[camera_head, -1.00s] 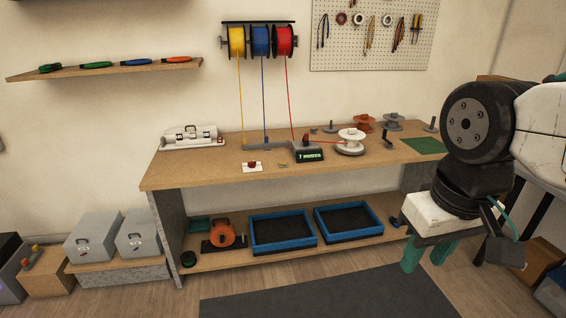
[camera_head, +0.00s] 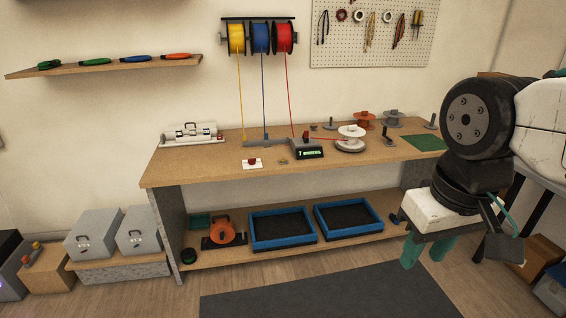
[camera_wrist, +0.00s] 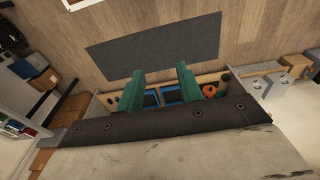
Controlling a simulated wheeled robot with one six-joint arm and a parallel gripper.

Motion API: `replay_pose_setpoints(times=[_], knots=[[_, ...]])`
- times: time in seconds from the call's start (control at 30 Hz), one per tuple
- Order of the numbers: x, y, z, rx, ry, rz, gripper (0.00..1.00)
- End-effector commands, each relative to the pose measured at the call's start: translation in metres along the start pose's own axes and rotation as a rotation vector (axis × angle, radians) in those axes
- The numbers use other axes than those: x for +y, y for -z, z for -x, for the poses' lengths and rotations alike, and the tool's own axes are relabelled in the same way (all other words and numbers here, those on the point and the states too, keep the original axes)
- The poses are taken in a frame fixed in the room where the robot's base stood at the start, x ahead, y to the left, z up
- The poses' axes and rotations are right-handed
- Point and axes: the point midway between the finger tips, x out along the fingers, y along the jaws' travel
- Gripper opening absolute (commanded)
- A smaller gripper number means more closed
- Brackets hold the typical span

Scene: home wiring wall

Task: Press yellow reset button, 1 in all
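A small control box (camera_head: 33,256) with two rounded knobs sits on a cardboard-brown block at the far left near the floor. One knob (camera_head: 37,246) looks yellow-orange, the other redder; both are too small to tell surely. A red button on a white plate (camera_head: 252,163) lies at the bench's front edge. My gripper (camera_head: 425,252) hangs at the right, in front of the bench, far from the box and the red button. Its green fingers are apart with nothing between them, as the wrist view (camera_wrist: 160,84) also shows. No knob is clearly visible in the wrist view.
The wooden bench (camera_head: 205,174) carries spools, a counter with a green display (camera_head: 310,153) and a clamp device (camera_head: 192,134). Grey toolboxes (camera_head: 93,236) stand between bench and control box. The floor around the dark mat (camera_head: 330,295) is clear.

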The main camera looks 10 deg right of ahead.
Motion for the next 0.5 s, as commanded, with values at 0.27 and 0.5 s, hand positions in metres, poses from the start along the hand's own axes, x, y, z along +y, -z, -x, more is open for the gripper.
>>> replay_pose_setpoints(times=[0.27, 0.5], knots=[[0.0, 0.0, 0.0, 0.0, 0.0, 0.0, 0.0], [0.0, 0.0, 0.0, 0.0, 0.0, 0.0, 0.0]])
